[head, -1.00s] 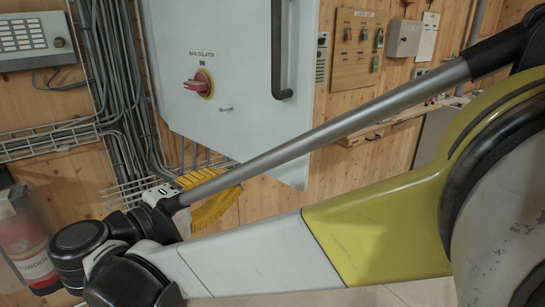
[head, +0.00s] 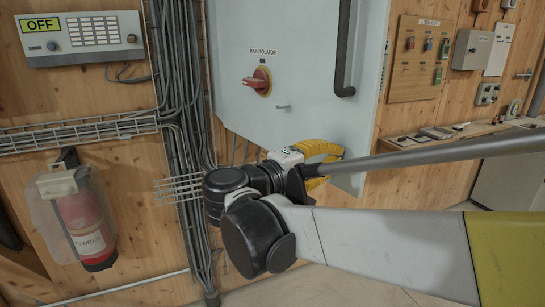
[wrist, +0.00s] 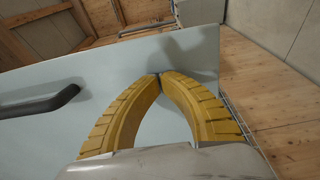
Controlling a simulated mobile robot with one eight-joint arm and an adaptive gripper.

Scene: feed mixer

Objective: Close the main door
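The main door is a pale blue-grey panel (head: 300,60) with a red rotary isolator switch (head: 257,82) and a long black handle (head: 345,50). It fills much of the wrist view (wrist: 110,75), where the black handle (wrist: 40,102) lies at the left. My gripper (head: 325,160) has yellow ribbed fingers and is at the door's lower right part. In the wrist view my gripper (wrist: 159,76) has its fingertips together, with nothing seen between them. The tips are close to the door surface; I cannot tell whether they touch it.
A fire extinguisher (head: 85,220) hangs on the wooden wall at the left, below a control box (head: 82,38) marked OFF. Cables (head: 180,90) run down beside the door. A lock-out board (head: 421,58) and a narrow shelf (head: 440,138) are at the right.

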